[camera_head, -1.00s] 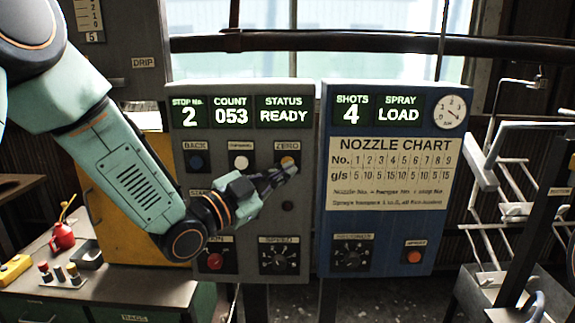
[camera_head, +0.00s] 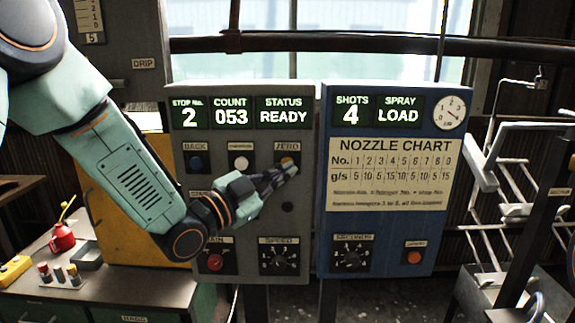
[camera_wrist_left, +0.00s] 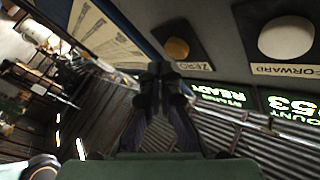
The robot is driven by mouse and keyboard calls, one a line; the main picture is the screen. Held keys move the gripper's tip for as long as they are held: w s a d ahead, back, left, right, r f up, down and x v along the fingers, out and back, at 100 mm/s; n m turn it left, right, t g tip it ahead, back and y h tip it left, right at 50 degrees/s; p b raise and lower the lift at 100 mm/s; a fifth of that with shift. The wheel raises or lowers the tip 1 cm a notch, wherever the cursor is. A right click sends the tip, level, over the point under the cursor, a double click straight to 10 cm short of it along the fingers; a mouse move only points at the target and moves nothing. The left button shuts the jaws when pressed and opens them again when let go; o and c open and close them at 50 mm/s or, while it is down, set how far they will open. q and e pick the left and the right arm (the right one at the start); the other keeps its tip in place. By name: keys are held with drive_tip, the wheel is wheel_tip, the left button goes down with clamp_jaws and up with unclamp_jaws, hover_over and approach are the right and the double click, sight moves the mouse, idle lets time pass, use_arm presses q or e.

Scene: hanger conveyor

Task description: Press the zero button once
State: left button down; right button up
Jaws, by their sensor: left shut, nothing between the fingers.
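The zero button is a round yellow-orange button (camera_head: 287,161) under a ZERO label on the grey control panel (camera_head: 300,225). In the head view my left gripper's fingertips (camera_head: 292,170) overlap its lower edge. In the left wrist view the yellow button (camera_wrist_left: 177,48) shows whole, with my shut left fingertips (camera_wrist_left: 159,70) below and left of it. They appear apart from it in that view; the exact gap is hard to tell. The left gripper is empty. The displays read stop 2, count 053, status READY. My right gripper is not in view.
A blue panel (camera_head: 425,240) stands at the right. A workbench (camera_head: 95,295) is at the lower left.

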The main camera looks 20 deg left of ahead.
use_arm(q)
drive_tip(key=shift+a, duration=0.1)
idle(0.3)
drive_tip(key=shift+w, duration=0.2)
drive_tip(key=shift+w, duration=0.25)
drive_tip(key=shift+w, duration=0.1)
idle(0.5)
drive_tip(key=shift+w+a, duration=0.15)
drive_tip(key=shift+w, duration=0.2)
idle(0.4)
drive_tip(key=shift+s, duration=0.2)
drive_tip(key=shift+s+d+b, duration=0.2)
drive_tip(key=shift+s+b, duration=0.1)
drive_tip(key=shift+s, duration=0.4)
